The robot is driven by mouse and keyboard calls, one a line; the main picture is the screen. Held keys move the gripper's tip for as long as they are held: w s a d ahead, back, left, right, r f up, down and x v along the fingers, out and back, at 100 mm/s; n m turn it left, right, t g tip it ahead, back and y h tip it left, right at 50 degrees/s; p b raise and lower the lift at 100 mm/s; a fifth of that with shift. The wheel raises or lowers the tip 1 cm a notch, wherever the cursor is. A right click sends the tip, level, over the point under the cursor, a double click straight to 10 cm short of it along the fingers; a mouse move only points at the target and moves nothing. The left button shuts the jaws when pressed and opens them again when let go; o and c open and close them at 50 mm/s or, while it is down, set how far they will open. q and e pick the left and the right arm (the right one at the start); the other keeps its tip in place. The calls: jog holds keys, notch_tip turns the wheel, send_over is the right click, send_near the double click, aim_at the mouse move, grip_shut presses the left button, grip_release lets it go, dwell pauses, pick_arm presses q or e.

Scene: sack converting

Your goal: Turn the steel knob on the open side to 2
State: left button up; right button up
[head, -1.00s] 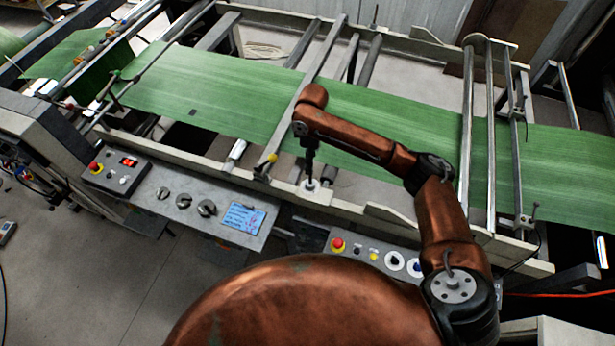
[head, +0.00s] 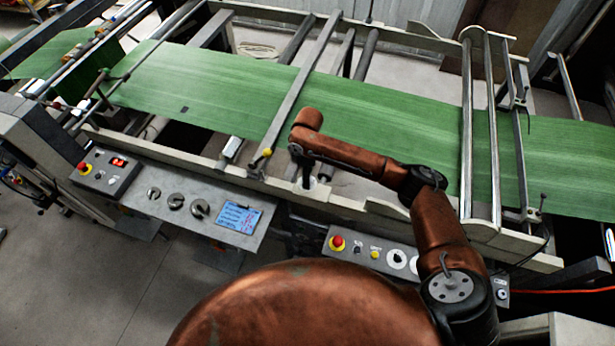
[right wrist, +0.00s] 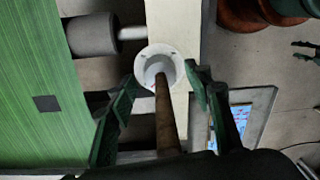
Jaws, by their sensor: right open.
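Three grey steel knobs sit in a row on the sloped control panel (head: 140,208) in the head view: a left one (head: 153,193), a middle one (head: 176,200) and a right one (head: 199,208). I cannot read their scale marks, nor tell which one is on the open side. My right gripper (head: 306,180) points down over a white round flange (head: 316,190) on the machine's near rail, right of the panel. In the right wrist view its green fingers (right wrist: 161,75) are apart on either side of the flange, with a brown rod between them. My left gripper is not in view.
A blue screen (head: 238,217) is right of the knobs. A box with a red button (head: 83,168) is at left, and a second button panel (head: 375,250) at right. Green web (head: 210,90) runs across the machine behind the rail. Floor is clear at front left.

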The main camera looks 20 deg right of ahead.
jog(key=shift+f, duration=0.6)
jog(key=c, duration=1.2)
